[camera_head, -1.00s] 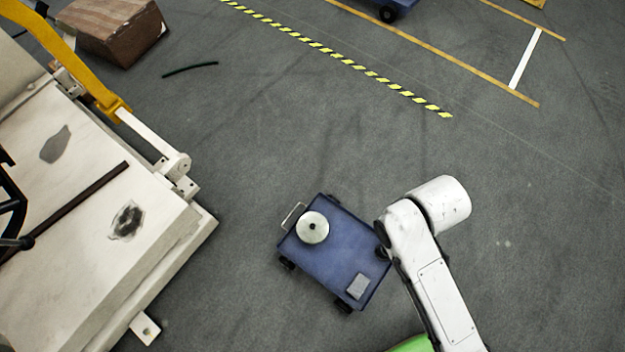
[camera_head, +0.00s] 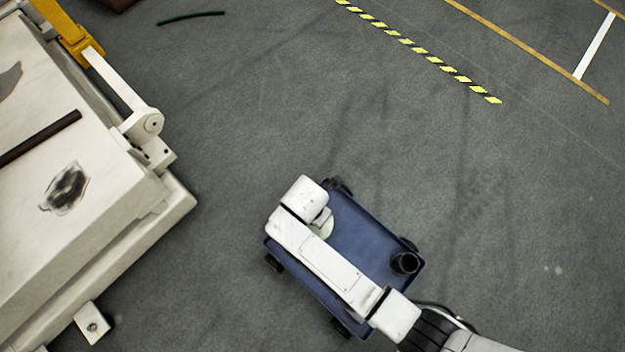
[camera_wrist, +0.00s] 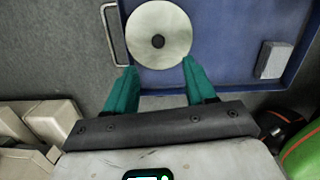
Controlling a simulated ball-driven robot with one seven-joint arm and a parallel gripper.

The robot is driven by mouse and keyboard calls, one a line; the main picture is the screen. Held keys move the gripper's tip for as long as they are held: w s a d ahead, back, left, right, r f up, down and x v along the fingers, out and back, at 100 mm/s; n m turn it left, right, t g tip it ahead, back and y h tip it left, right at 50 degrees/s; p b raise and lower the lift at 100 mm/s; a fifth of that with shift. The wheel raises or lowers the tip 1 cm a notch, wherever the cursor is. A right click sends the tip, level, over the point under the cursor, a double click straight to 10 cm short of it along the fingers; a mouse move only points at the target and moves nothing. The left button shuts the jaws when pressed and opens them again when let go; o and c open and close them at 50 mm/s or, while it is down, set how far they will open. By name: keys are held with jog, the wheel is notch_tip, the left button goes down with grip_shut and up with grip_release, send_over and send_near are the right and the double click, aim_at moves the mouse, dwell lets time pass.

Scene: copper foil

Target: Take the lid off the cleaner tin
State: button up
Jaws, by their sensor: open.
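The cleaner tin (camera_wrist: 158,18) shows from above in the wrist view as a pale round top, its lid, with a small dark knob (camera_wrist: 157,41) at the middle. Its side is hidden from this angle. It sits on the blue cart (camera_wrist: 225,25) near the cart's handle (camera_wrist: 108,35). My gripper (camera_wrist: 160,66) is open and empty, its two teal fingers pointing at the tin's near rim. The knob lies beyond the fingertips. In the head view my arm covers most of the tin; a pale sliver (camera_head: 327,228) shows beside it, and my fingers are hidden.
A small grey block (camera_wrist: 273,60) lies on the cart right of the tin. A dark cup-like thing (camera_head: 404,263) stands at the cart's right corner in the head view. A large pale machine (camera_head: 95,215) stands at the left.

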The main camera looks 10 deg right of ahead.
aim_at(326, 229)
jog(key=shift+n, duration=0.5)
jog(key=f+b, duration=0.1)
jog(key=f, duration=0.1)
jog(key=f+b, duration=0.1)
jog(key=f, duration=0.1)
jog(key=f+b, duration=0.1)
jog(key=f, duration=0.1)
jog(key=shift+w+a+f, duration=0.15)
jog(key=shift+w+f, duration=0.15)
jog(key=shift+f, duration=0.05)
jog(key=f+b, duration=0.4)
jog(key=f, duration=0.1)
jog(key=shift+w+d+f+b, duration=0.2)
jog(key=shift+d+f+b, duration=0.05)
jog(key=shift+b, duration=0.05)
jog(key=shift+r, duration=0.1)
jog(key=shift+c, duration=0.4)
grip_shut()
